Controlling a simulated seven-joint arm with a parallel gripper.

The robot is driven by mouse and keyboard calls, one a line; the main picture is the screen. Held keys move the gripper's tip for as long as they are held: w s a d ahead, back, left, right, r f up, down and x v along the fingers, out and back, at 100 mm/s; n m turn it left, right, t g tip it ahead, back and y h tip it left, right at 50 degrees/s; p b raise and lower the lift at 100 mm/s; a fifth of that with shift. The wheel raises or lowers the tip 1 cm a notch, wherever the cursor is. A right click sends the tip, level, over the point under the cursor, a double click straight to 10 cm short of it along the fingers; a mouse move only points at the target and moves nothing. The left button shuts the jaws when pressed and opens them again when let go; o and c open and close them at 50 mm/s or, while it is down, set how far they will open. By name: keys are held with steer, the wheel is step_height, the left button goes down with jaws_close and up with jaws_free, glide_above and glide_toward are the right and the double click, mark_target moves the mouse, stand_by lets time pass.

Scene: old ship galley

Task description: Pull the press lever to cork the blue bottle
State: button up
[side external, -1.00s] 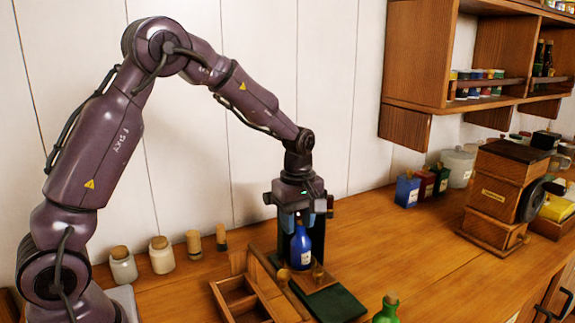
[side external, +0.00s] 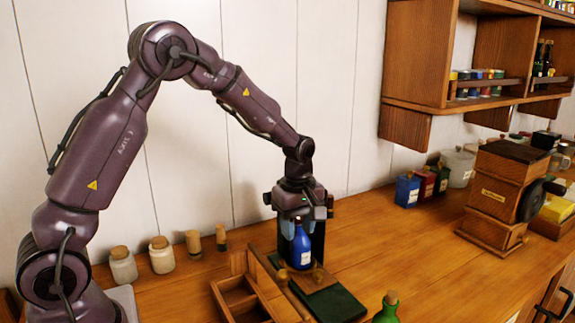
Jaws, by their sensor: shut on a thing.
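The blue bottle (side external: 302,246), with a white label, stands upright in the dark press (side external: 318,243). Its neck reaches up to just below my gripper (side external: 302,222). My gripper is at the top of the press, tilted, and shut on the press lever. The lever itself is hidden behind the fingers and gripper body. I cannot make out the cork or how it sits in the bottle mouth.
An open wooden box (side external: 240,298) lies left of the press's green base (side external: 338,305). A green bottle (side external: 386,310) stands at the front. Corked jars (side external: 162,255) line the wall.

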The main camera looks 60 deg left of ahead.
steer(key=shift+a+r, duration=0.2)
steer(key=shift+r, duration=0.6)
steer(key=shift+a+r, duration=0.2)
steer(key=shift+r, duration=0.55)
steer(key=shift+a+r, duration=0.4)
steer(key=shift+r, duration=0.35)
steer(key=shift+a+r, duration=0.4)
steer(key=shift+r, duration=0.3)
